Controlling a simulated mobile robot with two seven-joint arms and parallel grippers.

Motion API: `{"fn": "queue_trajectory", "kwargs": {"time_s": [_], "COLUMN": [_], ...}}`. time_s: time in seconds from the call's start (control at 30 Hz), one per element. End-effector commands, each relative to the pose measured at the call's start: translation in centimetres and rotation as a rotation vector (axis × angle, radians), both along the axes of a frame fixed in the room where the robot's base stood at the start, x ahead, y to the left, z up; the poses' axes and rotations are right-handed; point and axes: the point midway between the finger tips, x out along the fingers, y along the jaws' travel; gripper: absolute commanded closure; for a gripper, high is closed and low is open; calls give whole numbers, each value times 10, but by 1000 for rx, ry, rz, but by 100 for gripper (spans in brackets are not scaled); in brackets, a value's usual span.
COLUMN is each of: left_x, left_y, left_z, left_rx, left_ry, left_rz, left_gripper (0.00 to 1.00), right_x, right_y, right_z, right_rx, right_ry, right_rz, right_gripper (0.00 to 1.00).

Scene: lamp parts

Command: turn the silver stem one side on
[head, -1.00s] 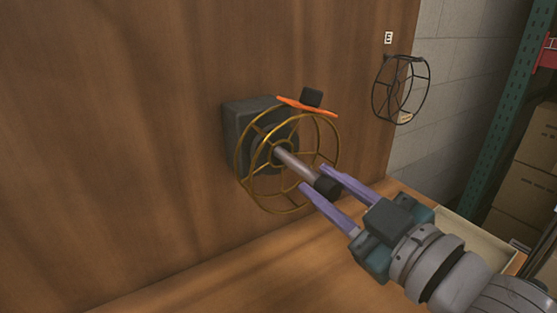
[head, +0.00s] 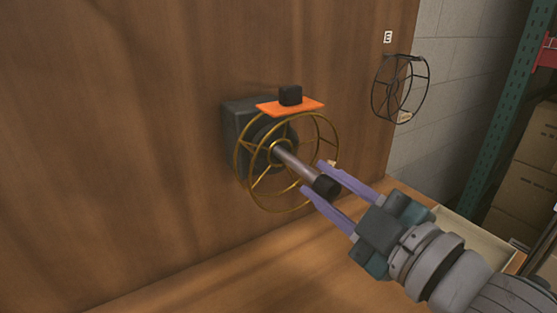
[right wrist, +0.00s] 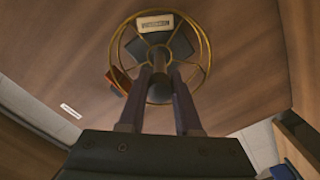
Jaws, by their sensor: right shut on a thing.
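The silver stem (head: 292,163) sticks out from a dark grey block (head: 238,118) on the brown wooden wall and ends in a dark cap (head: 326,187). My right gripper (head: 314,177) is shut on the silver stem near the cap, one purple finger on each side. In the right wrist view the two fingers close around the stem (right wrist: 159,62). An orange plate (head: 291,108) with a small black block (head: 290,95) on it lies about level above the stem. My left gripper is not in view.
A gold wire cage (head: 334,140) surrounds the stem. A black wire cage (head: 427,92) hangs at the wall's right edge, below a small white label (head: 388,37). A wooden ledge (head: 210,285) runs below. A green rack post (head: 500,120) and cardboard boxes stand at the right.

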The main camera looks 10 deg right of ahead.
Motion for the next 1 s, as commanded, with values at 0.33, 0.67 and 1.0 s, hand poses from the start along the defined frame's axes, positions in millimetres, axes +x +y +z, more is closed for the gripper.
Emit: {"fn": "queue_trajectory", "kwargs": {"time_s": [0.33, 0.67, 1.0], "left_x": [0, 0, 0], "left_y": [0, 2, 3], "left_z": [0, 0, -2], "left_rx": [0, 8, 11], "left_ry": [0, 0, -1], "left_rz": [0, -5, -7], "left_gripper": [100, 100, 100], "right_x": [0, 0, -44], "right_y": [0, 0, -16], "right_z": [0, 0, -2], "right_rx": [2, 2, 0], "right_ry": [0, 1, 5], "right_rz": [1, 0, 0], "right_gripper": [47, 38, 38]}}
